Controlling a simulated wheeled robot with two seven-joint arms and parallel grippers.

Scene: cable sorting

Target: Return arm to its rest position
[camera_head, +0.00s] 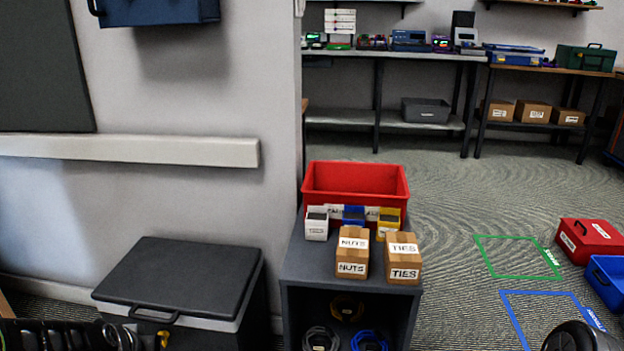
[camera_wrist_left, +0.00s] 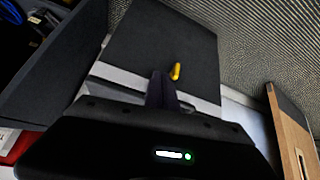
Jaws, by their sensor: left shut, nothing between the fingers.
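My left arm comes in low at the left edge of the head view, in front of a black-lidded chest (camera_head: 180,275). In the left wrist view my left gripper (camera_wrist_left: 160,82) has its dark fingers together with nothing between them. The lid of the chest (camera_wrist_left: 160,45) fills the view beyond the fingertips. A small yellow piece (camera_wrist_left: 175,72) shows beside the fingertips; I cannot tell what it belongs to. My right gripper is not in view.
A dark cabinet (camera_head: 292,268) right of the chest bears a red bin (camera_head: 355,178), small labelled boxes and cartons, with coiled cables inside. Red (camera_head: 590,240) and blue (camera_head: 606,282) cases stand by floor outlines at right. A wall rail (camera_head: 130,149) runs above the chest.

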